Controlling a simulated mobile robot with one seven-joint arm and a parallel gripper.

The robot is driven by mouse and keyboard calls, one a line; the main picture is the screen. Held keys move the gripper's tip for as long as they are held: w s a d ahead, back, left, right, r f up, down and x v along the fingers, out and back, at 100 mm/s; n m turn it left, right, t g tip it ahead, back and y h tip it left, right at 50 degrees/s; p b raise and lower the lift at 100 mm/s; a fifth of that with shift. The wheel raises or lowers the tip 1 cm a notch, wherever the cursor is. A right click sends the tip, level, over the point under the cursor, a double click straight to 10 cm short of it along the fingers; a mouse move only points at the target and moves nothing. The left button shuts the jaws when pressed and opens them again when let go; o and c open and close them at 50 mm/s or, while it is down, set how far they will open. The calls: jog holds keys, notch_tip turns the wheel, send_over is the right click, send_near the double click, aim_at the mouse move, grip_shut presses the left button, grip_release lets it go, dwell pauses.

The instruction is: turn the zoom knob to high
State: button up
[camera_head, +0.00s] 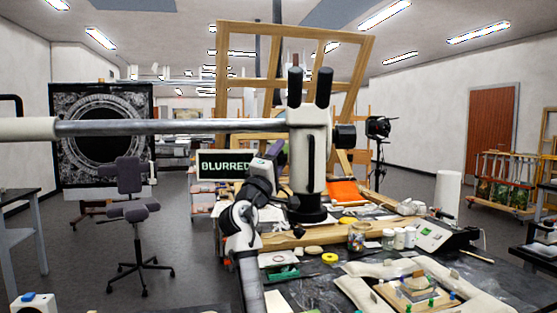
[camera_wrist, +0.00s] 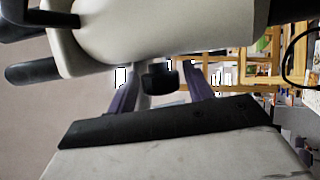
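The microscope (camera_head: 308,160) is pale with two black eyepieces and hangs on a metal boom coming from the left. A black knob (camera_head: 345,136) sticks out of its right side. My gripper (camera_head: 277,152) is at its left side. In the wrist view the pale body (camera_wrist: 165,30) fills the top, and a black knob (camera_wrist: 159,79) shows between the two purple fingers of my gripper (camera_wrist: 160,90). The fingers are open, with gaps on both sides of the knob. No zoom marks are readable. The head view hides this left knob behind my gripper.
A dark screen (camera_head: 224,165) reads "BLURRED". The bench (camera_head: 315,290) below holds jars (camera_head: 357,236), a yellow tape roll (camera_head: 329,258) and a cushioned tray (camera_head: 365,288). A wooden frame (camera_head: 224,60) stands behind the microscope. A stool (camera_head: 133,213) stands on open floor at left.

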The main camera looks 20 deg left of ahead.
jog(key=shift+o, duration=0.3)
jog(key=shift+f, duration=0.1)
jog(key=shift+s+f, duration=0.25)
jog(key=shift+s, duration=0.05)
jog(key=b+v, duration=0.4)
jog(key=v, duration=0.9)
jog(key=shift+b, duration=0.4)
jog(key=shift+r, duration=0.1)
